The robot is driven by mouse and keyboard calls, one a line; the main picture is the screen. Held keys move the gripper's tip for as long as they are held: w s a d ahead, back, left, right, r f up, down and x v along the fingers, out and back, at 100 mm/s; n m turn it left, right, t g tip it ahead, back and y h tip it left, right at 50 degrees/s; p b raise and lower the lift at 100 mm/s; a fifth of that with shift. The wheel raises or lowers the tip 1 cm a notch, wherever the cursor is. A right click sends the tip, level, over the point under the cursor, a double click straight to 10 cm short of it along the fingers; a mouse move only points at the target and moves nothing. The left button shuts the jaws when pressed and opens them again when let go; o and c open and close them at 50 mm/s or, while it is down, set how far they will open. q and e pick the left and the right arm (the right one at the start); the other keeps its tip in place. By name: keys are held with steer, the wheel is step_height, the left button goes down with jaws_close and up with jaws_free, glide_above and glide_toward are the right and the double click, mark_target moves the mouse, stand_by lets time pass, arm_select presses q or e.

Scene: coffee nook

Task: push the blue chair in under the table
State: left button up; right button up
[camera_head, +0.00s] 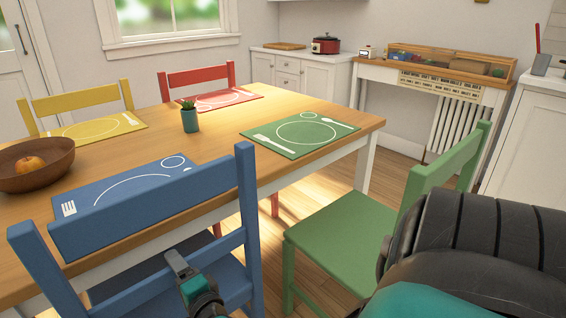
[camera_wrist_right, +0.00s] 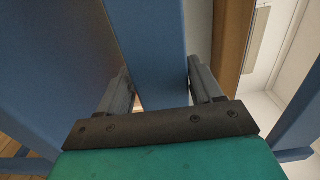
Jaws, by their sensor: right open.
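The blue chair (camera_head: 150,207) stands at the near side of the wooden table (camera_head: 222,152), its back towards me. Its top rail overlaps the table edge and blue placemat in the head view. Part of its seat shows between the back rails; how far it reaches under the table is hard to tell. My right gripper (camera_head: 178,264) is at the lower part of the chair's back. In the right wrist view my open fingers (camera_wrist_right: 162,82) are on either side of a blue chair bar (camera_wrist_right: 150,45); contact is unclear. My left gripper is out of view.
A green chair (camera_head: 345,226) stands at the table's right end, close to my arm. A yellow chair (camera_head: 84,98) and a red chair (camera_head: 196,77) are on the far side. A fruit bowl (camera_head: 35,172) and a small plant (camera_head: 189,117) stand on the table.

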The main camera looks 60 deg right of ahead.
steer(key=shift+o, duration=1.3)
steer(key=shift+r, duration=0.1)
steer(key=p+v, duration=0.1)
steer(key=v, duration=1.1)
steer(key=shift+w+a+r, duration=0.1)
